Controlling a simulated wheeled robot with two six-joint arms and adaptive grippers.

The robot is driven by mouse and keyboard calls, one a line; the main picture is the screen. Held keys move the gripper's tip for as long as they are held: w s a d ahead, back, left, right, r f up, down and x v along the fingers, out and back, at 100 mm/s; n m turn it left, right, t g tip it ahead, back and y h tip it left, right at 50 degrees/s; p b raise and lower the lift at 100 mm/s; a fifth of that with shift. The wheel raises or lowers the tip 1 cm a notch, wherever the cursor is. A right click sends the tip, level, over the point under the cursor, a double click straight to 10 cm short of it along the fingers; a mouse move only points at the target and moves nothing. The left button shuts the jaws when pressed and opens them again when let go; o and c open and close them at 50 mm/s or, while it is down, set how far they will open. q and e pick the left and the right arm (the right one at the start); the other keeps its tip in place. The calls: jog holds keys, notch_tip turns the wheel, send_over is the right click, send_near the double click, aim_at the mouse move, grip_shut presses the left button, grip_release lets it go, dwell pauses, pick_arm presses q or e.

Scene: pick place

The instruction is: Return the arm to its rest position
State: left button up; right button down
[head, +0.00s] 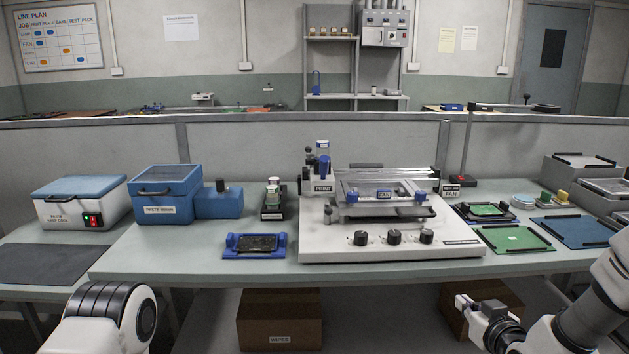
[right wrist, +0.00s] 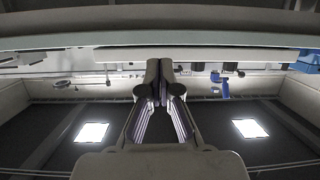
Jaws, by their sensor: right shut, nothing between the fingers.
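My right gripper (head: 463,301) is shut and empty. It is in front of the table's front edge, at the lower right of the head view, pointing left. In the right wrist view its two fingers (right wrist: 160,72) are together with nothing between them. My right arm (head: 590,310) comes in from the lower right corner. My left arm (head: 105,315) shows only as a rounded link at the lower left; its gripper is out of view.
The table (head: 200,262) carries a white printer (head: 390,245), a blue-framed holder (head: 255,245), a blue-lidded box (head: 165,190) and a green board (head: 515,238). Cardboard boxes (head: 279,318) stand below the table. A brown box (head: 505,293) is behind my right gripper.

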jog(key=s+a+f+g, duration=0.3)
jog(key=s+f+g, duration=0.2)
jog(key=s+f, duration=0.75)
jog(key=s+a+f+g, duration=0.3)
jog(key=s+f+g, duration=0.2)
jog(key=s+f, duration=0.8)
jog(key=s+f+m+g, duration=0.2)
jog(key=s+f+g, duration=0.3)
jog(key=s, duration=0.7)
notch_tip(320, 180, up, 12)
jog(key=p, duration=1.3)
jog(key=shift+w+d+n+h, duration=0.25)
jog(key=shift+w+n+h, duration=0.05)
jog(key=shift+w+h, duration=0.1)
jog(key=shift+r, duration=0.1)
